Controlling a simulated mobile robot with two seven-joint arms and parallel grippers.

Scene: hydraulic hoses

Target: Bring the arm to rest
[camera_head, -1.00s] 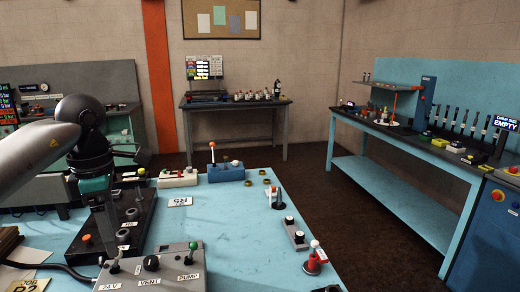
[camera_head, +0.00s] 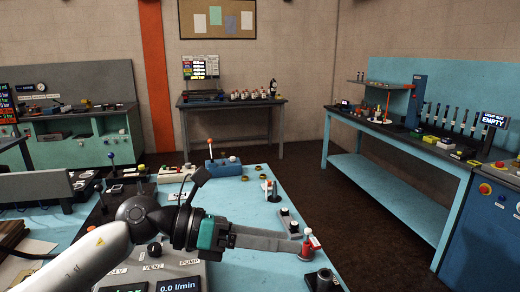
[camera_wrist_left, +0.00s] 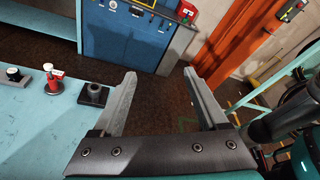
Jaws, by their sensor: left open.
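My left arm (camera_head: 95,250) comes in from the lower left of the head view and reaches across the front of the light blue bench. Its left gripper (camera_head: 303,243) points right, above the bench and close in the picture to a red-based fitting (camera_head: 310,240). In the left wrist view the two grey fingers of the gripper (camera_wrist_left: 160,77) stand wide apart with nothing between them. My right gripper is in neither view.
The light blue bench (camera_head: 235,192) carries a pump panel (camera_head: 165,275), a blue block with an orange-knobbed lever (camera_head: 222,166) and several small fittings. A black socket (camera_wrist_left: 95,94) and the red-based fitting stand near its edge. The brown floor (camera_head: 350,195) to the right is clear.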

